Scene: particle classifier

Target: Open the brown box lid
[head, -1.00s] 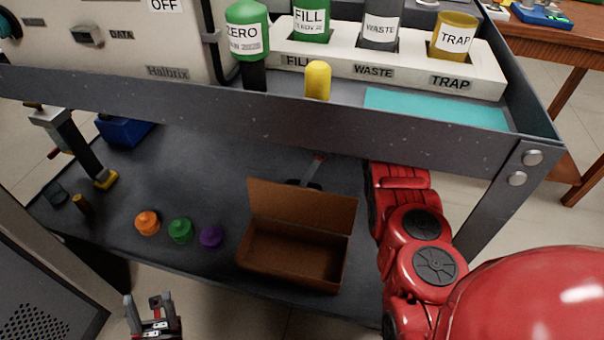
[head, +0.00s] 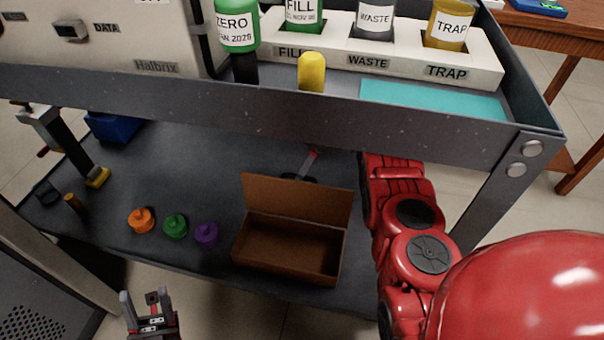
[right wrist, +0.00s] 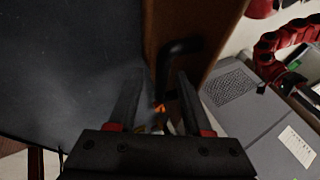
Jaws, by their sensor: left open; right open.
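The brown box (head: 290,250) sits on the dark lower shelf. Its lid (head: 298,200) stands up along the far edge, and the box's inside shows, empty. In the right wrist view a brown panel (right wrist: 212,22), apparently the lid's outer side, carries a black handle (right wrist: 178,50). My right gripper (right wrist: 160,80) is open, its fingers around or just short of this handle; contact cannot be told. In the head view my right arm reaches under the upper shelf, and its gripper is not clearly visible. My left gripper (head: 146,300) is open and empty, in front of the shelf.
Orange (head: 141,220), green (head: 175,226) and purple (head: 206,235) caps stand left of the box. The upper shelf's front rail (head: 270,115) overhangs the area. A blue bin (head: 112,128) is at the back left.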

